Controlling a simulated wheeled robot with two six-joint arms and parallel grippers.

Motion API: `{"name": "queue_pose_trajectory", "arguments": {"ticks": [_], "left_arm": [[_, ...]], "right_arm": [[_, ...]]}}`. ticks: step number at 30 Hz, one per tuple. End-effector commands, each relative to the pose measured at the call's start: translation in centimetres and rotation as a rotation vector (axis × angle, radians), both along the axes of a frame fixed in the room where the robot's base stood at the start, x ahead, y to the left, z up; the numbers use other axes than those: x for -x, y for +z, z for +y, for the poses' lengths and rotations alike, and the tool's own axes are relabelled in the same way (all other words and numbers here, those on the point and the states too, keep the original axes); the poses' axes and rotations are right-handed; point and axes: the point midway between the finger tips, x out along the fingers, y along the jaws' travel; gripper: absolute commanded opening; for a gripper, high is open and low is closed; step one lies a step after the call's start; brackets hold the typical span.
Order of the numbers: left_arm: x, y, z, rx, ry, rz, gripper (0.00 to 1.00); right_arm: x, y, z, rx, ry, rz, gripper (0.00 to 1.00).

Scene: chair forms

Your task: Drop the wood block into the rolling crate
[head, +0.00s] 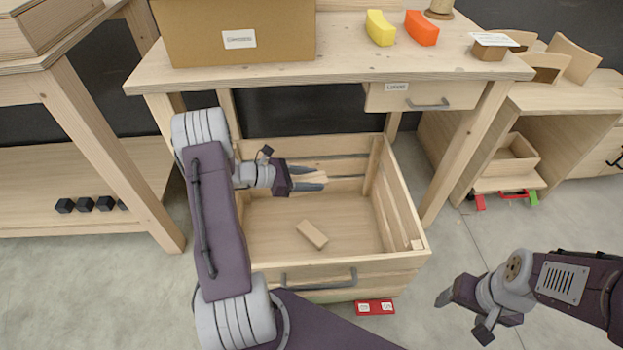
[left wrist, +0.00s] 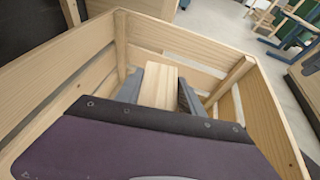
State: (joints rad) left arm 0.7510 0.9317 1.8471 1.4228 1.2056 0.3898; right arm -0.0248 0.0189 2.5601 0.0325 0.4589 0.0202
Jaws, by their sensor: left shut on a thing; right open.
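The rolling crate (head: 392,210) is a slatted wooden box with a dark front handle, standing on the floor under the workbench. Its wall also shows in the left wrist view (left wrist: 60,75). My left gripper (head: 312,180) is over the crate's opening and shut on a pale wood block (head: 306,172). The held block shows between the fingers in the left wrist view (left wrist: 158,86). Another pale wood block (head: 311,234) lies on the crate's floor. My right gripper (head: 442,298) is open and empty, over the floor right of the crate.
The workbench (head: 330,66) stands above and behind the crate, with a cardboard box (head: 235,30), a yellow piece (head: 380,28) and an orange piece (head: 421,28) on top. A red labelled item (head: 375,307) is at the crate's front base. Open floor lies to the right.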

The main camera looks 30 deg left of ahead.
Motion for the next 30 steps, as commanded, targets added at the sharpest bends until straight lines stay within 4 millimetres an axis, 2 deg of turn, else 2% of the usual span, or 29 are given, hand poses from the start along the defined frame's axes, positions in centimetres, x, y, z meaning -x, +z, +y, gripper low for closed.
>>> {"name": "queue_pose_trajectory", "arguments": {"ticks": [6,7,9,10,20,30], "left_arm": [[0.0,0.0,0.0,0.001,0.000,-0.001,0.01],[0.0,0.0,0.0,0.001,0.000,-0.001,0.48],[0.0,0.0,0.0,-0.001,0.000,-0.001,0.67],[0.0,0.0,0.0,-0.001,0.000,-0.001,0.70],[0.2,0.2,0.3,0.000,0.001,0.000,0.70],[4.5,3.2,4.9,-0.001,0.005,-0.001,0.70]], "right_arm": [[0.0,-0.1,0.0,0.000,0.000,0.000,0.70],[0.0,-0.1,0.0,0.000,0.000,0.000,0.70],[0.0,-0.1,0.0,0.000,0.000,0.000,0.70],[0.0,-0.1,0.0,0.000,0.000,0.000,0.70],[0.0,0.3,0.0,0.000,0.000,0.000,0.70],[0.0,4.2,0.0,0.000,0.000,0.000,0.70]]}}
